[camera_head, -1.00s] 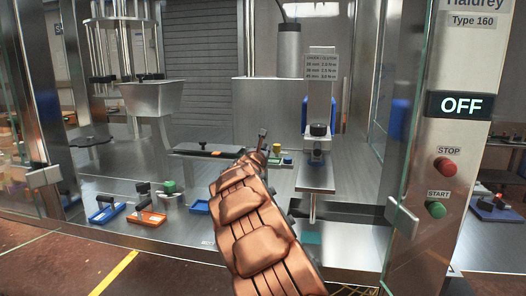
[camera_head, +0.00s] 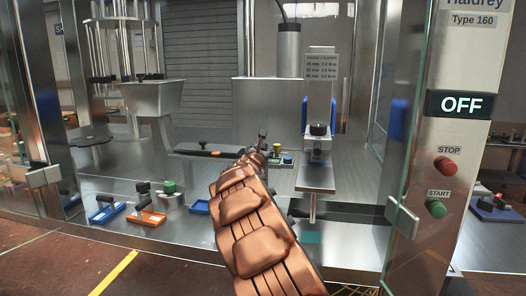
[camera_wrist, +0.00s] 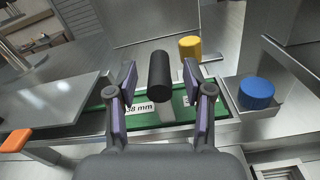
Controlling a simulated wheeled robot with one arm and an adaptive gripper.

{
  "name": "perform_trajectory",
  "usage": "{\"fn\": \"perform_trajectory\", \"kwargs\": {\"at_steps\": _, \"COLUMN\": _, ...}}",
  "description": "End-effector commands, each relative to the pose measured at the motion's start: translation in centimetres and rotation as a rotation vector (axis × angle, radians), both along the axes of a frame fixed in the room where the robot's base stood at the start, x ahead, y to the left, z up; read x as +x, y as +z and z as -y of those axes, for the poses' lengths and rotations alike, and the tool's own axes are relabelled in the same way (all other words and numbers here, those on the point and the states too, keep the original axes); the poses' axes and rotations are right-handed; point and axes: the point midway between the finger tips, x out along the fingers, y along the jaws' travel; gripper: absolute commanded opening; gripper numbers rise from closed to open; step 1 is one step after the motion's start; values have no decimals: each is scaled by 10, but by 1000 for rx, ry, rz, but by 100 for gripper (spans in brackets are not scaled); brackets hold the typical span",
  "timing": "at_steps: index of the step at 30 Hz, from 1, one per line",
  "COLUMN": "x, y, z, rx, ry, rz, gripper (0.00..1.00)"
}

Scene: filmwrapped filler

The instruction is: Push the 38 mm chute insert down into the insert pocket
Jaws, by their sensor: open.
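In the head view my gripper (camera_head: 262,137) is small at the end of my copper-coloured arm, which hides most of the insert.
A yellow cylinder (camera_wrist: 189,47) and a blue cylinder (camera_wrist: 256,92) stand close behind and right of the slot. A blue tray (camera_head: 107,213) and an orange tray (camera_head: 147,217) sit at the front left. The machine reads OFF (camera_head: 461,105).

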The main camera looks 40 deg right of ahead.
Motion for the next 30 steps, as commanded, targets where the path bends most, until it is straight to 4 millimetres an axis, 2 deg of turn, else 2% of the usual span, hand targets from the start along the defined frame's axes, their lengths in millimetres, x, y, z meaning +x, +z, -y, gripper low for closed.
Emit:
{"fn": "perform_trajectory", "kwargs": {"at_steps": 5, "x": -1, "y": 0, "z": -1, "rx": 0, "ry": 0, "rz": 0, "gripper": 51}}
{"fn": "perform_trajectory", "kwargs": {"at_steps": 11, "x": -6, "y": 0, "z": -12, "rx": -2, "ry": 2, "rz": -4, "gripper": 51}}
{"fn": "perform_trajectory", "kwargs": {"at_steps": 30, "x": -48, "y": 1, "z": -69, "rx": -3, "ry": 1, "rz": -3, "gripper": 51}}
